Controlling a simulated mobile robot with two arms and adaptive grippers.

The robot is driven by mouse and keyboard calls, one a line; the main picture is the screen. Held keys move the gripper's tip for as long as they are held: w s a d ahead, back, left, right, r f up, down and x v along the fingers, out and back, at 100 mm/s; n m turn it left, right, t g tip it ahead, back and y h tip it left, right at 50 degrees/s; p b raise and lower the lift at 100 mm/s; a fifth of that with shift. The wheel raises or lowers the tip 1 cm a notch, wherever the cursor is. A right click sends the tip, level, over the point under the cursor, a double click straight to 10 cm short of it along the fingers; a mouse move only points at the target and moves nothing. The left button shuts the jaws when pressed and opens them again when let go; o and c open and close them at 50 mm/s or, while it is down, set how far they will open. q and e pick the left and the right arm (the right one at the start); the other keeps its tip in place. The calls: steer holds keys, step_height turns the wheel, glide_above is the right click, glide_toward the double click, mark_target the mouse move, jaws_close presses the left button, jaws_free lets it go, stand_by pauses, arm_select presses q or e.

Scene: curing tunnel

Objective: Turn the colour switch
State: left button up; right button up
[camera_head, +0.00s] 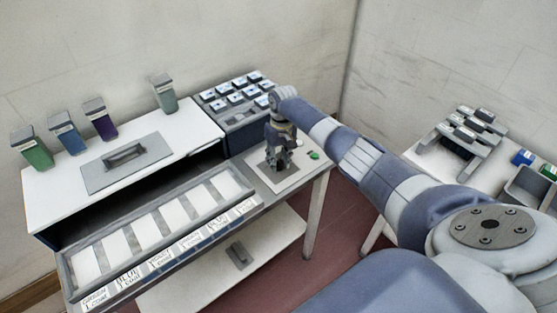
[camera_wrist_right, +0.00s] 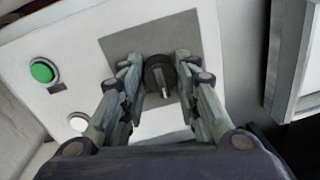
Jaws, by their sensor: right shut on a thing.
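The colour switch (camera_wrist_right: 158,76) is a dark round knob with a lighter raised bar, on a grey square plate (camera_wrist_right: 118,47) of a white panel. My right gripper (camera_wrist_right: 160,66) has its fingers on both sides of the knob and is shut on it. In the head view, my right gripper (camera_head: 277,160) points down over the white control panel (camera_head: 296,177) at the table's right end and hides the knob. Which mark the knob points to cannot be read. My left gripper is not in view.
A green button (camera_wrist_right: 42,72) and a white button (camera_wrist_right: 79,122) sit left of the switch. Left of my gripper are a divided tray (camera_head: 155,228) with labels and a white tunnel housing (camera_head: 70,190) bearing several coloured containers. A grey rack (camera_head: 238,118) stands behind.

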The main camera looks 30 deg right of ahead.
mark_target(281, 162)
stand_by(0.4)
steer(key=o, duration=1.1)
steer(key=shift+r, duration=0.1)
steer(key=r, duration=1.1)
steer(key=shift+d+r, duration=0.35)
steer(key=shift+r, duration=0.05)
